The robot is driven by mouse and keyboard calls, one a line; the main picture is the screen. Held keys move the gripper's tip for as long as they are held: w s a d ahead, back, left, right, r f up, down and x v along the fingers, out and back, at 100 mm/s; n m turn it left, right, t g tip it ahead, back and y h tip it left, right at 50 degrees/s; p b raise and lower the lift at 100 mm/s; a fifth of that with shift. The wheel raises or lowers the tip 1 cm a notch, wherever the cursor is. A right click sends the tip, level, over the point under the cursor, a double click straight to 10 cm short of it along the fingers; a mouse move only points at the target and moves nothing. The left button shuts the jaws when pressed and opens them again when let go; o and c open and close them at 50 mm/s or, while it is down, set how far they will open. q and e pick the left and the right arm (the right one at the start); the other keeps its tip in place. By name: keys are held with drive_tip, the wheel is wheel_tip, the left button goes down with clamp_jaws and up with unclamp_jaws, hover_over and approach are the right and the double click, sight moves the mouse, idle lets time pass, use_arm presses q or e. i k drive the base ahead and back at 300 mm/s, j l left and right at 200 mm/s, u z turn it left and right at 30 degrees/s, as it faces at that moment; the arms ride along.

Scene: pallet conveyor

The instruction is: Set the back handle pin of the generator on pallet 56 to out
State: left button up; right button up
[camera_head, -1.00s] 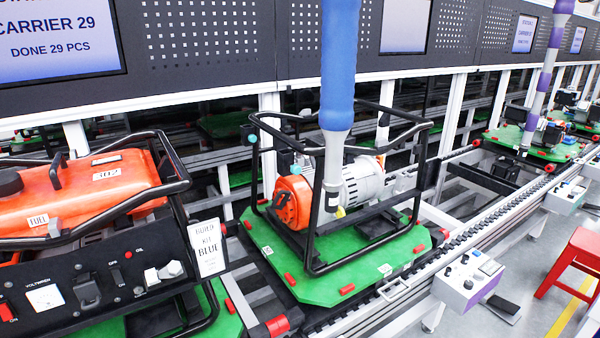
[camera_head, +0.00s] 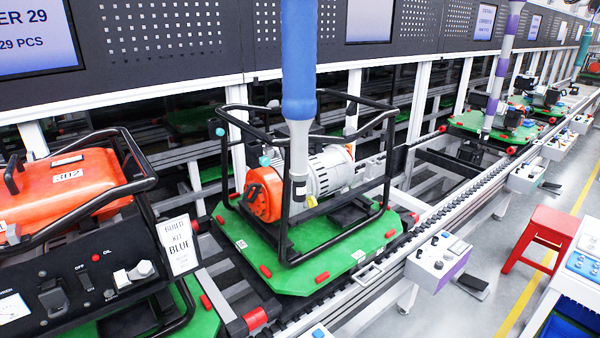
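A generator with an orange and grey engine (camera_head: 318,172) inside a black tube frame (camera_head: 388,150) sits on a green pallet (camera_head: 300,278) in the middle. Teal knobs show on the middle frame's left side (camera_head: 264,161). I cannot read a pallet number 56 or make out a handle pin for certain. Neither of my grippers is in view.
A blue and grey vertical column (camera_head: 299,100) hangs in front of the middle generator. A conveyor rail runs away to the back right, with grey control boxes (camera_head: 438,262) along it. A red stool (camera_head: 540,240) stands on the open floor at the right.

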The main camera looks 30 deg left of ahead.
sight(219, 131)
drive_tip(key=u, duration=1.45)
